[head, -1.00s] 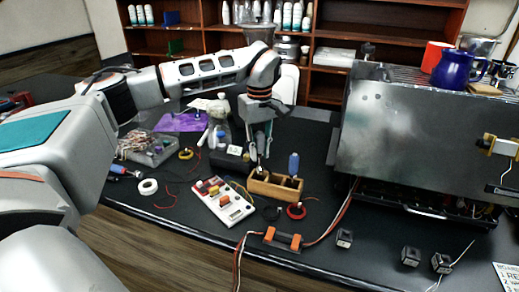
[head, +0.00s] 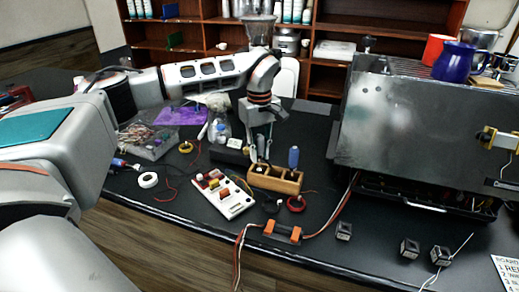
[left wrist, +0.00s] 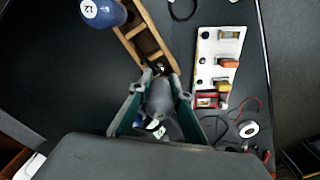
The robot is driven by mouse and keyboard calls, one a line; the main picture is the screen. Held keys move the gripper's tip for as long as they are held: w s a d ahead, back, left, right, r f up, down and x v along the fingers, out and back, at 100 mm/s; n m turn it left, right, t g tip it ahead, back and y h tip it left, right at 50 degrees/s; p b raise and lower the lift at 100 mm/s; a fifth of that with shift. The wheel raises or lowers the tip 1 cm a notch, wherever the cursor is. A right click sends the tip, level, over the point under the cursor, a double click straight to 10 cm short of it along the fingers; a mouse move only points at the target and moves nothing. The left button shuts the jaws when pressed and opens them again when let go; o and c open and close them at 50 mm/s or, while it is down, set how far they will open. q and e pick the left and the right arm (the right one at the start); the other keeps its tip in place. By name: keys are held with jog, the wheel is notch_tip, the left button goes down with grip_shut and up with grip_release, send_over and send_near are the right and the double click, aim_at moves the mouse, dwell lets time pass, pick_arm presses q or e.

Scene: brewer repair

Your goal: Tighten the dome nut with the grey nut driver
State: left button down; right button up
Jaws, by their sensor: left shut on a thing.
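My left gripper (head: 261,158) points down over the left end of the wooden rack (head: 288,186). In the left wrist view my left gripper (left wrist: 160,92) is shut around a grey handle, the grey nut driver (left wrist: 160,103), with one finger on each side. The driver is at the end of the rack (left wrist: 134,32), and its lower part is hidden. A blue driver marked 12 (left wrist: 103,10) stands upright in the rack; it also shows in the head view (head: 293,157). I cannot make out the dome nut. My right gripper is not in view.
A metal-sided machine (head: 405,125) stands at the right with a blue mug (head: 453,62) on top. A white switch panel (head: 232,204), a red wire coil (head: 296,203) and a parts box (head: 150,146) lie near the rack. Small black blocks (head: 410,248) sit at front right.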

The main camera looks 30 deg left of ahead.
pick_arm(q)
jog(key=shift+f, duration=0.7)
jog(key=shift+f, duration=0.1)
jog(key=c, duration=1.8)
grip_release()
jog(key=shift+o, duration=0.4)
jog(key=o, duration=0.3)
jog(key=shift+o, duration=0.2)
